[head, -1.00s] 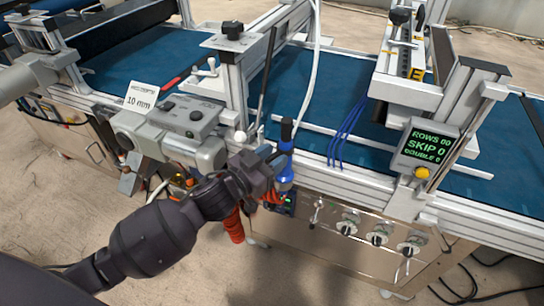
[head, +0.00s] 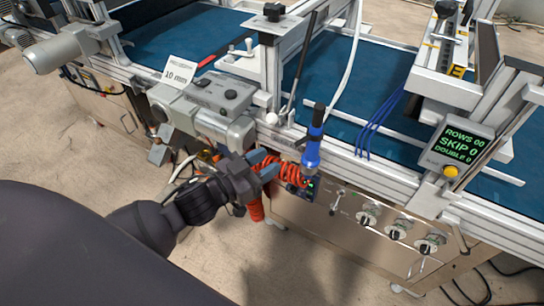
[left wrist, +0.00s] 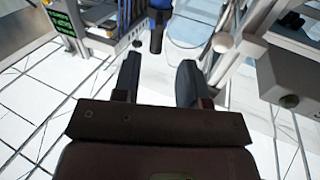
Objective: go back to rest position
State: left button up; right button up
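My left gripper (head: 268,165) is in front of the machine's near side, left of a blue hand tool with a black end (head: 313,148). The tool stands upright at the machine's front rail, and a gap shows between it and the gripper. In the left wrist view the two fingers (left wrist: 158,82) are apart with nothing between them. The black end of the tool (left wrist: 157,40) shows beyond the fingertips. My right gripper is in neither view.
A red coiled hose (head: 290,168) hangs by the gripper and the tool. The tray seeder's blue belt (head: 190,45) runs behind. A grey motor box (head: 215,98) is close to my left arm. A display (head: 460,145) stands at the right. Bare floor (head: 330,280) lies in front.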

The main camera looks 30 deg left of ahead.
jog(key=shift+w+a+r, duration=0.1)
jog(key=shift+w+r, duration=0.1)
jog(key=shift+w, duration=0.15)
pick_arm(q)
jog(key=s+a+f+n+g+y+p, duration=0.2)
jog(key=s+f+y, duration=0.1)
jog(key=s+f, duration=0.4)
jog(key=s+a+f+n+g+y+p, duration=0.2)
jog(key=s+a+f+g+y, duration=0.1)
jog(key=s+f, duration=0.4)
jog(key=s+y, duration=0.1)
jog(key=s, duration=0.2)
jog(key=shift+s+f, duration=0.25)
jog(key=shift+f, duration=0.15)
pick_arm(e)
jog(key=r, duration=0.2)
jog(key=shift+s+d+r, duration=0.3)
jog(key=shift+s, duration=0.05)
pick_arm(q)
jog(key=shift+a, duration=0.1)
